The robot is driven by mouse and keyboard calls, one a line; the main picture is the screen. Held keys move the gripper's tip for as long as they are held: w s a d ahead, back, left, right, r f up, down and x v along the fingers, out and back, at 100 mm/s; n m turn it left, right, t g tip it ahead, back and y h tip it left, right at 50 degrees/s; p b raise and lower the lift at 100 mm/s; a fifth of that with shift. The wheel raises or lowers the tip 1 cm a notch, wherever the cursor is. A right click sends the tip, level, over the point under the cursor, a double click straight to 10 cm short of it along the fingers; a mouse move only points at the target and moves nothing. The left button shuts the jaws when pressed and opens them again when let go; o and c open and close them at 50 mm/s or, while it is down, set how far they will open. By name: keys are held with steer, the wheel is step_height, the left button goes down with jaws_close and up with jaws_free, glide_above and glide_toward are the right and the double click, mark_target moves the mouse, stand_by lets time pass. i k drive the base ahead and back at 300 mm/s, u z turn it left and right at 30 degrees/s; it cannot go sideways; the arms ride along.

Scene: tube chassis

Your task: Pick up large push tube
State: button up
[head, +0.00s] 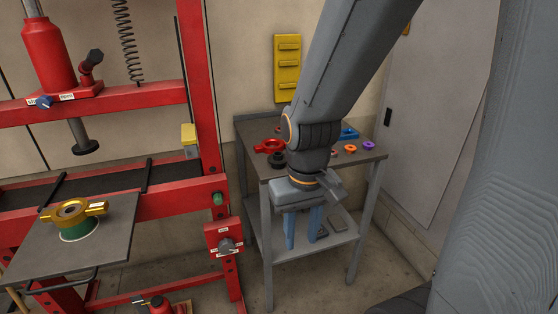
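My gripper (302,242) hangs pointing down in front of the small grey cart. Its two blue fingers are apart, with nothing visible between them. I cannot tell for certain which part is the large push tube. A dark round part (277,160) sits on the cart top, just left of my arm. A red part with handles (270,146) lies just behind it. My arm hides the middle of the cart top, so other parts may be behind it.
The grey cart (249,133) also bears orange, purple (368,146) and blue (349,133) parts. A red press frame (200,90) stands at left. Its grey plate (110,250) carries a yellow part (75,211) on a green base. A door (430,110) is at right.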

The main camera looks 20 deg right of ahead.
mark_target(277, 159)
steer(key=z, duration=0.15)
steer(key=k, duration=0.65)
steer(key=u, duration=0.6)
steer(key=i, duration=1.1)
steer(key=z, duration=0.1)
